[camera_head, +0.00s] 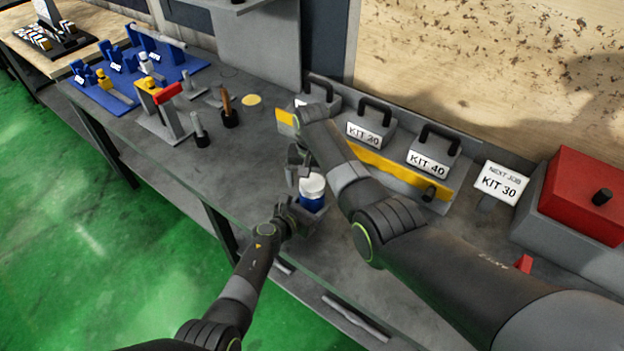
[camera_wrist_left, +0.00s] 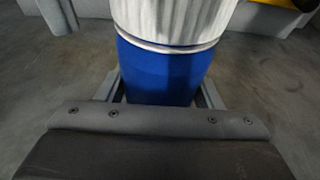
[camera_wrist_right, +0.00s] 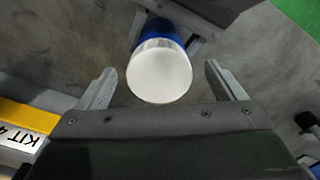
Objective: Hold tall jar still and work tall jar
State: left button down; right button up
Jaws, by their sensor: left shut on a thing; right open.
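The tall jar has a blue body (camera_head: 312,203) and a white ribbed lid (camera_head: 312,185), and stands on the grey bench. My left gripper (camera_head: 298,212) is shut on the blue body, low down; in the left wrist view its fingers flank the blue body (camera_wrist_left: 165,75) below the lid (camera_wrist_left: 180,20). My right gripper (camera_head: 300,168) is open above and beside the lid. In the right wrist view the white lid top (camera_wrist_right: 160,75) lies between the two spread fingers, with a gap on each side. The lid sits on the jar.
Grey kit weights with black handles, labelled KIT 20 (camera_head: 367,130) and KIT 40 (camera_head: 432,155), stand behind on a yellow-edged rack. A KIT 30 sign (camera_head: 498,183) and a red box (camera_head: 585,195) are at right. Blue-mat tools (camera_head: 140,75) lie at left.

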jog(key=shift+r, duration=0.1)
notch_tip(320, 180, up, 12)
dwell(0.5)
pick_arm(q)
jog(key=shift+c, duration=1.5)
grip_release()
